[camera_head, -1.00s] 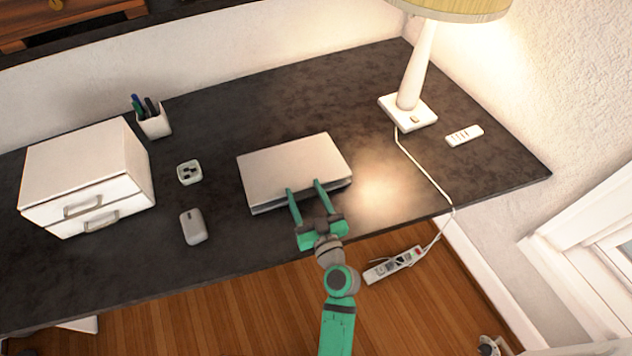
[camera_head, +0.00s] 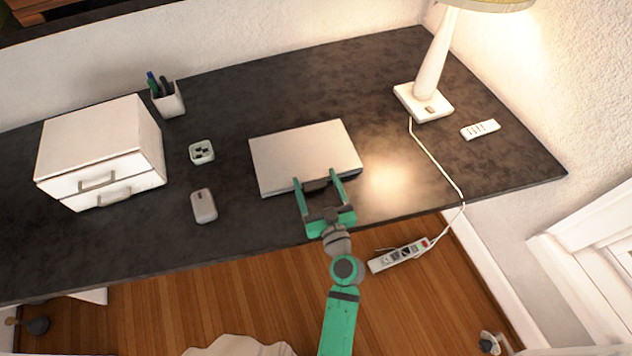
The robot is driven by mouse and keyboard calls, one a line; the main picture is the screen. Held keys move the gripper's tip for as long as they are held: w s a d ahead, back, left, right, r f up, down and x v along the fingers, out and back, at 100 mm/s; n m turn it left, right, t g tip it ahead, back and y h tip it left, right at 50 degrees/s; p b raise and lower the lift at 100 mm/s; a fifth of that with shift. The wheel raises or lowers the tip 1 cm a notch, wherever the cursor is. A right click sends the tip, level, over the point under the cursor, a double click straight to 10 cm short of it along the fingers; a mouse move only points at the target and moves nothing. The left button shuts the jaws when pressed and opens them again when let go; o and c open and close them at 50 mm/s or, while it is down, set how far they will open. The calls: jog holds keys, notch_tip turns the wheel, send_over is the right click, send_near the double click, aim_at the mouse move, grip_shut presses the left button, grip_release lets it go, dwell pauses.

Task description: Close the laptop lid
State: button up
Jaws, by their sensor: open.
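The laptop (camera_head: 303,151) lies on the dark desk as a flat, light grey slab. Its lid appears down on the base, and no screen or keyboard shows. My gripper (camera_head: 316,178) is at the laptop's front edge, with its two green fingers spread apart and their tips over or against that edge. Nothing is held between the fingers. Whether the fingertips touch the lid cannot be told.
On the desk (camera_head: 380,95) stand a white drawer box (camera_head: 100,150), a pen cup (camera_head: 168,100), a small white box (camera_head: 201,152), a mouse (camera_head: 203,206), a lamp (camera_head: 432,75) with its cord, and a remote (camera_head: 480,130). A power strip (camera_head: 400,256) lies below the front edge.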

jog(key=v, duration=1.1)
